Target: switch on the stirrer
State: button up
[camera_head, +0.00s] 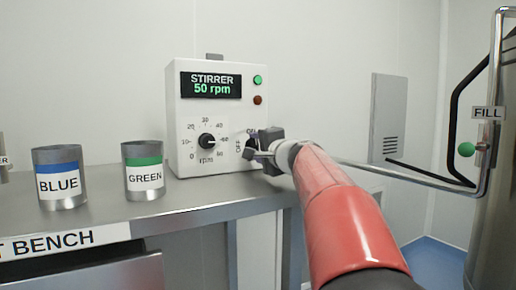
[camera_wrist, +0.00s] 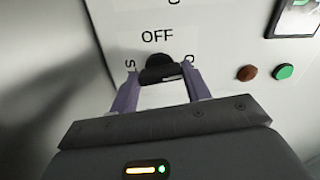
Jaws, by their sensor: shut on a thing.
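The stirrer control box (camera_head: 225,110) is white and stands on the bench against the wall. Its display (camera_head: 211,86) reads "STIRRER 50 rpm". Its green lamp (camera_head: 258,79) looks bright and its brown-red lamp (camera_head: 258,99) looks dark. A black speed knob (camera_head: 207,141) sits on a numbered rpm dial. My gripper (camera_head: 260,150) is at the lower right of the front face, at the ON/OFF switch. In the wrist view, my gripper's fingers (camera_wrist: 160,84) are shut on the black switch knob (camera_wrist: 158,66), beside the "OFF" label. The gripper partly hides this knob in the head view.
A blue-labelled cup (camera_head: 60,170) and a green-labelled cup (camera_head: 144,166) stand on the metal bench (camera_head: 120,214), left of the box. A grey wall panel (camera_head: 389,112) is behind.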

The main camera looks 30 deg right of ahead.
jog(key=shift+o, duration=0.2)
jog(key=shift+m, duration=0.9)
jog(key=o, duration=1)
jog(key=shift+c, duration=0.2)
jog(key=s+b, duration=0.1)
jog(key=s, duration=0.6)
jog(key=shift+s+d, duration=0.15)
jog(key=shift+s, duration=0.25)
